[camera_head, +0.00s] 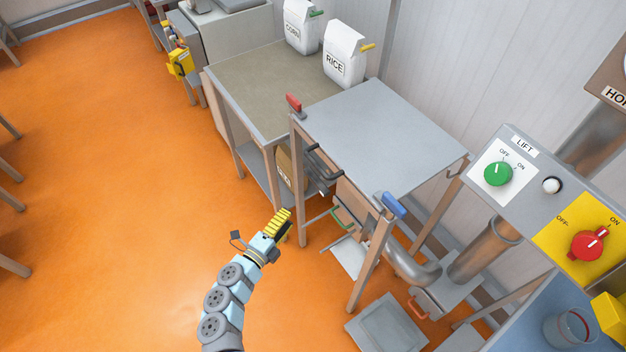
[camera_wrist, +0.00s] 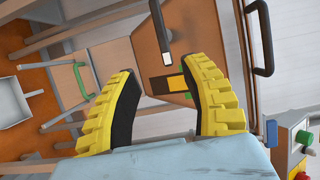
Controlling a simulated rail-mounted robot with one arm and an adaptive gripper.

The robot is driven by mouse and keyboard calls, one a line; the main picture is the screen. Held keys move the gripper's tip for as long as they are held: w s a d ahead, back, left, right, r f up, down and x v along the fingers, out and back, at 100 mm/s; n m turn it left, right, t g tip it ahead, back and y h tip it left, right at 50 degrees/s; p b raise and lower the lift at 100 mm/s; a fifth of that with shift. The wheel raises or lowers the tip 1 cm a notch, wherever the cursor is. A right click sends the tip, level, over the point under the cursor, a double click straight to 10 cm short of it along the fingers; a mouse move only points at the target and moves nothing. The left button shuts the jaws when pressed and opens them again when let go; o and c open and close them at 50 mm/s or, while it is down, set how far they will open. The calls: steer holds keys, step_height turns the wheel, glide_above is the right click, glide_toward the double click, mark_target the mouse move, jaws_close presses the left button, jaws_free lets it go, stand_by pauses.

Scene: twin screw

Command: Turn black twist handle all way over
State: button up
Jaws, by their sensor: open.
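A black bar handle (camera_wrist: 265,45) stands at the right of the wrist view, beside a brown machine panel. A dark lever with a pale tip (camera_wrist: 160,30) hangs in front of that panel at the top middle. I cannot tell for certain which of these is the twist handle. In the head view a black handle (camera_head: 325,160) shows under the grey tabletop. My gripper (camera_wrist: 165,72) is open and empty, its yellow, black-padded fingers spread with the panel beyond them. In the head view my gripper (camera_head: 284,220) is left of the machine, apart from it.
The grey tabletop (camera_head: 375,125) and its legs frame the machine, with red (camera_head: 293,103) and blue (camera_head: 393,205) handles at its corners. A green handle (camera_head: 343,218) is low in front. A control box (camera_head: 525,175) stands right. Orange floor (camera_head: 130,170) is clear at left.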

mark_target(317, 180)
steer(key=b+x, duration=0.2)
steer(key=x, duration=1.3)
steer(key=shift+w+d+r, duration=0.15)
steer(key=shift+w+d, duration=0.15)
steer(key=shift+w, duration=0.2)
steer(key=shift+s, duration=0.1)
jaws_close()
